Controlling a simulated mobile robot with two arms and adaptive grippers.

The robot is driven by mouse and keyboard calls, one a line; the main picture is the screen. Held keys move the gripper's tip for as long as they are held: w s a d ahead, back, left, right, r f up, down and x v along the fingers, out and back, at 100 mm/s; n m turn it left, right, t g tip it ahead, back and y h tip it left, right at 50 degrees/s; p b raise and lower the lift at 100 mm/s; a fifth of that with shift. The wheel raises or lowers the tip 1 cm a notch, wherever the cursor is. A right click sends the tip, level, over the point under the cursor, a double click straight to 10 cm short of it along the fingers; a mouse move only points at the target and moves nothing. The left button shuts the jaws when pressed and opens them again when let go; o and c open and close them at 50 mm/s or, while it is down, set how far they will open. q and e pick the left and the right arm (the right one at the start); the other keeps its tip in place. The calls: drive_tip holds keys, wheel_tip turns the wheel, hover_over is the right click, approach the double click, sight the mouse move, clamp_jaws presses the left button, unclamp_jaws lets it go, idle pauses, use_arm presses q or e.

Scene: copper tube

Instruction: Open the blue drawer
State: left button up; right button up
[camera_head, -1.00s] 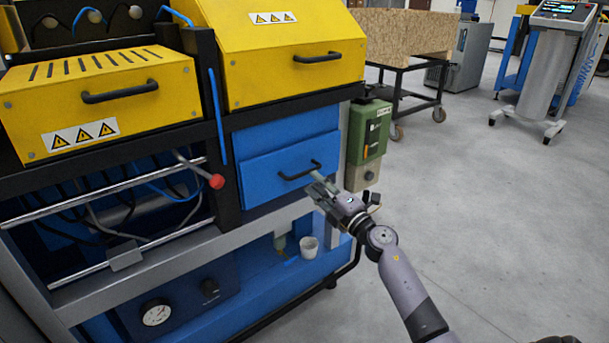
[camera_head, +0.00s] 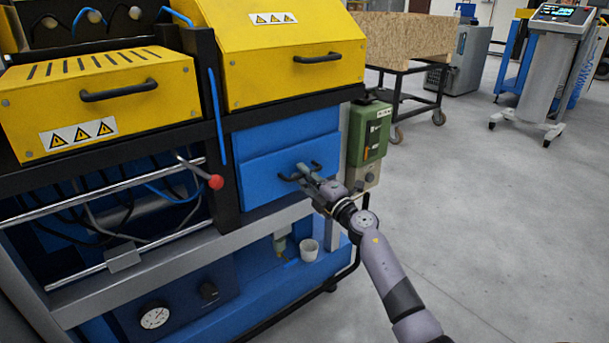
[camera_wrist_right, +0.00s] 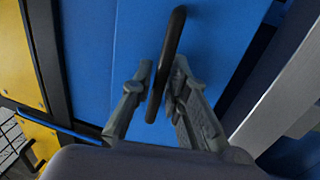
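The blue drawer (camera_head: 270,172) is in the machine's front, below the yellow housing, with a black bar handle (camera_head: 284,178) across its face. My right gripper (camera_head: 304,176) is at the handle, in front of the drawer. In the right wrist view, the handle (camera_wrist_right: 167,65) runs between the two fingers of the gripper (camera_wrist_right: 160,95). The fingers are apart, with the handle close to the right finger; I cannot tell if it touches. The drawer front (camera_wrist_right: 215,40) fills the background there. My left gripper is not in view.
A green box (camera_head: 368,135) is mounted just right of the drawer. A red knob (camera_head: 216,182) sticks out on the left. The grey floor (camera_head: 480,220) to the right is clear.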

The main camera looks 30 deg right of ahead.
clamp_jaws()
idle(0.5)
